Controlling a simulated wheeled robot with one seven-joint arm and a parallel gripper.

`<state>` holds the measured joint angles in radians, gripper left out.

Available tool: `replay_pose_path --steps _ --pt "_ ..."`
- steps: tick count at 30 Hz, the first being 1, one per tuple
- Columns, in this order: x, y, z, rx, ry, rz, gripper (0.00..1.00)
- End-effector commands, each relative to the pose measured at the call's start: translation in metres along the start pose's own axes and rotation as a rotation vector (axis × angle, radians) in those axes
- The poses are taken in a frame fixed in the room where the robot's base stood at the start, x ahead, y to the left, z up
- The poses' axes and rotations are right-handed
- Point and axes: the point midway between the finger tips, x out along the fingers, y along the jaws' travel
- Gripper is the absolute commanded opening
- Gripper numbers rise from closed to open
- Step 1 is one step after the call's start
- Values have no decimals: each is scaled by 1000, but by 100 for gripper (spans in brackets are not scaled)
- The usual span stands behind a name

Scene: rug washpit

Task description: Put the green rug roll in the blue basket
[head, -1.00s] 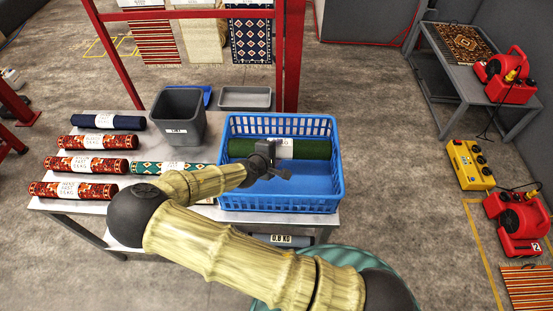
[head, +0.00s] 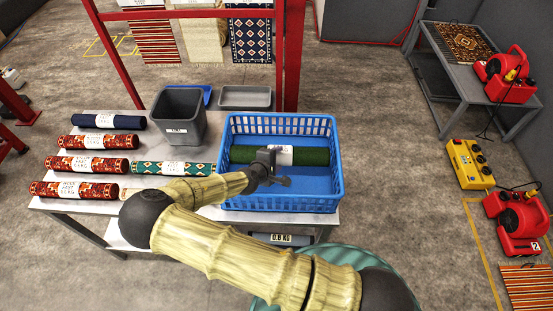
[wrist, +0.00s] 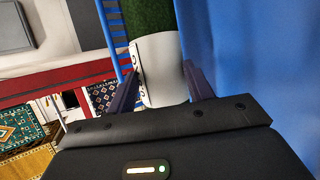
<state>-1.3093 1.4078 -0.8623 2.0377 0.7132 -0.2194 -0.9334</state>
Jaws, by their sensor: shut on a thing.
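The green rug roll (head: 312,156) has a white label band around its middle and lies lengthwise within the walls of the blue basket (head: 335,190). I cannot tell whether the roll touches the basket floor. My gripper hides part of the band in the head view.
Left of the basket lie several patterned rolls, a teal one (head: 172,168) and a navy one (head: 105,121) among them. A grey bin (head: 180,115) and a grey tray (head: 245,97) stand behind. A red post (head: 292,60) rises behind the basket.

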Motion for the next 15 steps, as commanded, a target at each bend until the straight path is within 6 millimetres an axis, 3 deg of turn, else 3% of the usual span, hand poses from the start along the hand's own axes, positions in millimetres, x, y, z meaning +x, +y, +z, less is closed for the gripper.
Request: replay_pose_path --steps 15 --pt "5 -6 -2 1 1 2 10"
